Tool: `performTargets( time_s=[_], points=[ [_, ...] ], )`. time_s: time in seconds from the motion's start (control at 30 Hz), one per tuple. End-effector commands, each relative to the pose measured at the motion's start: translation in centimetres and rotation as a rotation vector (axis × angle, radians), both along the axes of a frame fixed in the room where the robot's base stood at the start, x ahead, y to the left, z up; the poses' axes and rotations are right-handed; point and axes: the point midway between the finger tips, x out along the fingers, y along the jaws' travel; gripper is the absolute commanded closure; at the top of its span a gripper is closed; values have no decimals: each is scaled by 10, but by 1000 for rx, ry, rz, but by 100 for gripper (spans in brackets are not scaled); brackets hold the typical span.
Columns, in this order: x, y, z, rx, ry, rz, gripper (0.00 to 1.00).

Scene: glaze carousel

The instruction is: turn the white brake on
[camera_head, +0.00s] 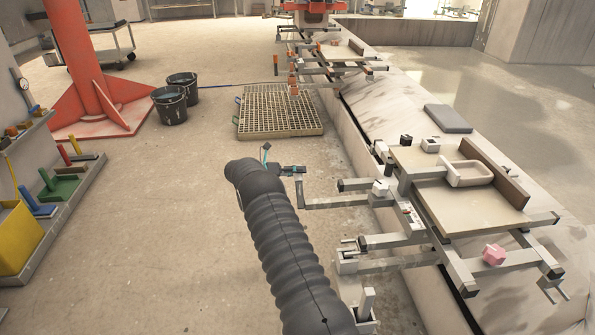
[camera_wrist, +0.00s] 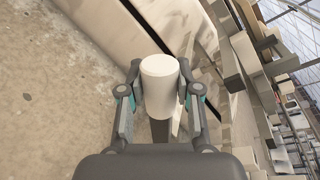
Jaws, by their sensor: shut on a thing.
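The white brake handle (camera_wrist: 160,85) is a pale cylinder on a grey bar. In the wrist view it stands between the two fingers of my gripper (camera_wrist: 160,72), which is shut on it, with one finger on each side. In the head view my gripper (camera_head: 284,170) is at the left end of the near metal frame (camera_head: 335,203), where a thin grey bar sticks out. The handle itself is largely hidden there by my gripper and arm, so I cannot tell the brake's position.
A board (camera_head: 465,218) on the near frame bears a pale basin (camera_head: 467,173). A pink block (camera_head: 494,254) sits on the frame's right side. Behind are a slatted pallet (camera_head: 280,112) and dark buckets (camera_head: 170,105). Open floor lies left of my arm.

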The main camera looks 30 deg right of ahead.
Motion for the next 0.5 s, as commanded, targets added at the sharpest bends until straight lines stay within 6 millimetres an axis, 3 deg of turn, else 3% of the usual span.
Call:
performTargets(
  time_s=[0.3, 0.33, 0.4, 0.5],
  points=[
    [0, -1, -1, 3, 4, 4, 100],
    [0, -1, -1, 3, 4, 4, 62],
    [1, 0, -1, 3, 4, 5, 45],
    [1, 1, -1, 2, 3, 5, 41]
  ],
)
